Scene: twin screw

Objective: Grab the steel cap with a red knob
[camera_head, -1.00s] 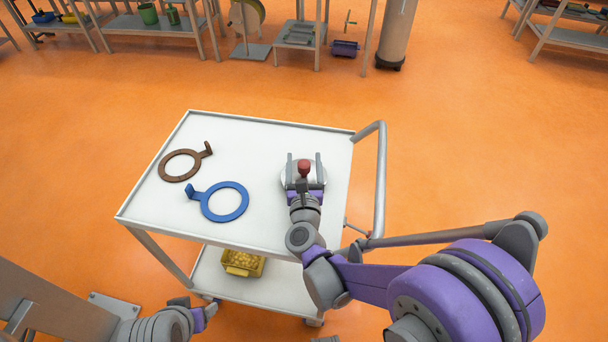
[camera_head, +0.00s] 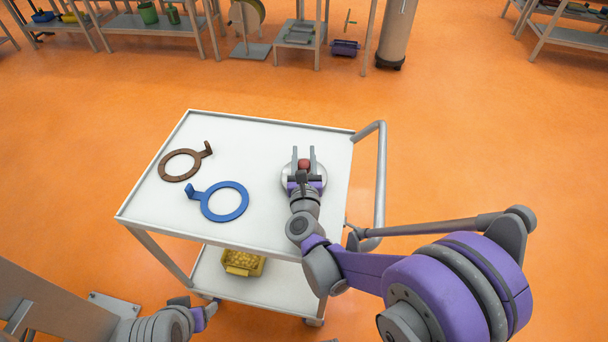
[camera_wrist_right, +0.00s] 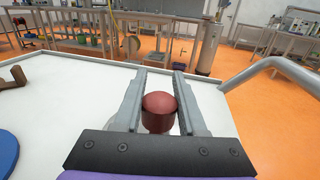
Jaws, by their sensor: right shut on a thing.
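The steel cap (camera_head: 287,177) lies on the white cart top near its right side, a round silvery disc partly hidden under my right gripper. Its red knob (camera_head: 304,164) stands between the fingers of my right gripper (camera_head: 304,158). In the right wrist view the red knob (camera_wrist_right: 159,112) sits between the two grey fingers (camera_wrist_right: 160,95), which are shut on it. The cap still appears to rest on the cart top. My left gripper (camera_head: 208,312) is low at the lower left, beside the cart and away from the cap; its jaws are too small to read.
A brown ring with a tab (camera_head: 178,177) and a blue ring with a tab (camera_head: 225,218) lie left of the cap on the cart top (camera_head: 250,135). A yellow bin (camera_head: 240,264) stands on the lower shelf. The cart's handle (camera_head: 381,185) rises at the right.

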